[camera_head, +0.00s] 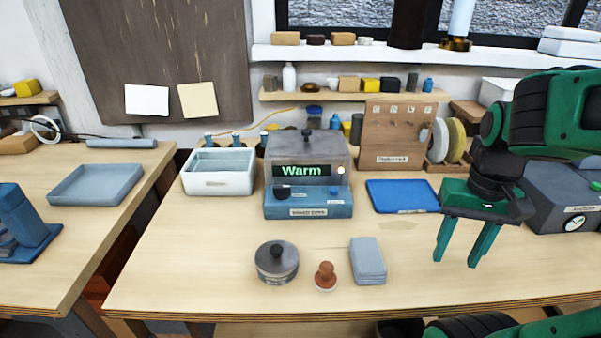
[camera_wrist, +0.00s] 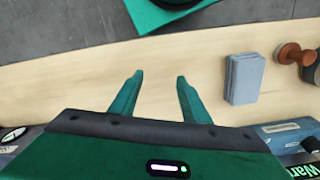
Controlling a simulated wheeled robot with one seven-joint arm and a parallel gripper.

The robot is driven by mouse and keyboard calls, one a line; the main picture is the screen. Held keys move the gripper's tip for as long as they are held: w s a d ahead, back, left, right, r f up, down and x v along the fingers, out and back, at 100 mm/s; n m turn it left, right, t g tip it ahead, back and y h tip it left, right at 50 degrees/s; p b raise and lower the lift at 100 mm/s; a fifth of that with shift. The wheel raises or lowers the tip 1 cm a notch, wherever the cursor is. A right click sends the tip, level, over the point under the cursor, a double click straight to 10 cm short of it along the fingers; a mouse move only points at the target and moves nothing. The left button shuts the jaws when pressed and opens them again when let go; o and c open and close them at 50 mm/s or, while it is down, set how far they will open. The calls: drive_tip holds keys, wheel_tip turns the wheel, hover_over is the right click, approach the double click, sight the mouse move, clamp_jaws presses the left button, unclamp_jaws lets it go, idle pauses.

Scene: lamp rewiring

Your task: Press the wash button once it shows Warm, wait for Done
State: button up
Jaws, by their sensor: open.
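The wash machine (camera_head: 307,201) is a blue and grey box with a clear-looking grey lid, in the middle of the bench. Its display (camera_head: 302,170) reads "Warm" in green, and a small pale round light or button (camera_head: 341,170) is at the display's right end. A dark knob (camera_head: 282,191) and a small blue part show on its front. Which part is the wash button I cannot tell for sure. In the wrist view the display (camera_wrist: 298,172) shows partly at the lower right corner. My gripper (camera_head: 453,263) is open and empty, right of the machine, above the bench; its fingers also show in the wrist view (camera_wrist: 158,75).
A round grey tin (camera_head: 277,263), a brown-handled stamp (camera_head: 325,277) and a grey-blue block (camera_head: 367,261) stand in front of the machine. A white basin (camera_head: 218,182) is at its left, a blue tray (camera_head: 402,197) at its right. A grey machine with a gauge (camera_head: 565,197) stands far right.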

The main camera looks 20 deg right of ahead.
drive_tip(key=shift+c, duration=0.6)
clamp_jaws()
idle(1.2)
